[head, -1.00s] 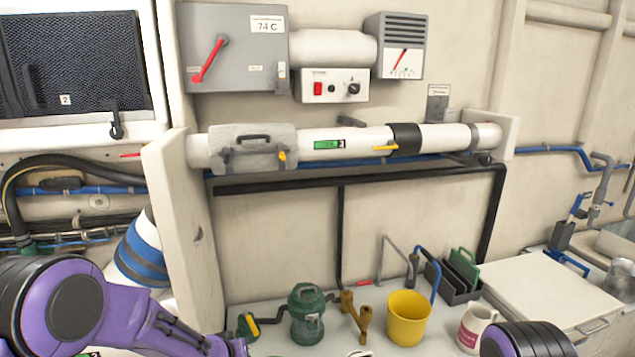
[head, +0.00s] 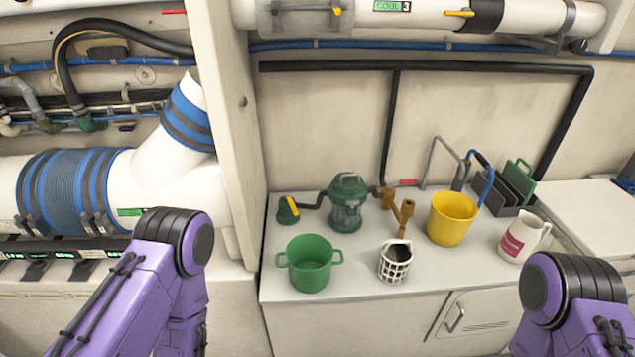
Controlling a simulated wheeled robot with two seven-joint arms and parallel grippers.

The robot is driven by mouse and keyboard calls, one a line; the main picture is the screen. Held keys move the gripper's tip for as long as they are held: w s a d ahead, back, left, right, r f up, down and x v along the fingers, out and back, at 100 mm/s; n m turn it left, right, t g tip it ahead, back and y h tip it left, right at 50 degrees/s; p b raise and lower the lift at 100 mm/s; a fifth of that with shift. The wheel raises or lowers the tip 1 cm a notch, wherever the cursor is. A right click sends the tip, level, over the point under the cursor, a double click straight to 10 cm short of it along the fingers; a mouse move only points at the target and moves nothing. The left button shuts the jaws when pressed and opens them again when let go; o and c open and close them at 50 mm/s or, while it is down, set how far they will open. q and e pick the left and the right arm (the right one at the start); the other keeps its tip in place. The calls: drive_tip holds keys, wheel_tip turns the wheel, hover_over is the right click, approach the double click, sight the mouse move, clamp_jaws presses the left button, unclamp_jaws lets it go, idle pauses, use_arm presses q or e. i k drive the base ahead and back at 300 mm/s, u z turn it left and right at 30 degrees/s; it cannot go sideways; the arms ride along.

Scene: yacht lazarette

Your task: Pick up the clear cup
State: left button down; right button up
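I cannot make out a clear cup in the head view now. The white counter (head: 350,275) holds a green two-handled pot (head: 309,265), a white lattice holder with a dark inside (head: 395,262), a yellow bucket (head: 449,220) and a white jug with a pink label (head: 523,238). None of these is clear. Purple links of both my arms show at the lower left and lower right. Neither gripper shows; both are out of frame.
A green lantern-like device (head: 347,203), a brown Y-shaped fitting (head: 400,212) and a dark rack with green boards (head: 503,190) stand along the counter's back. A tall white panel (head: 228,130) bounds its left side. The counter's front right is fairly clear.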

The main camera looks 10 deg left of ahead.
sight(560, 245)
drive_tip(key=k, duration=1.25)
drive_tip(key=z, duration=0.85)
drive_tip(key=i, duration=0.9)
drive_tip(key=z, duration=0.05)
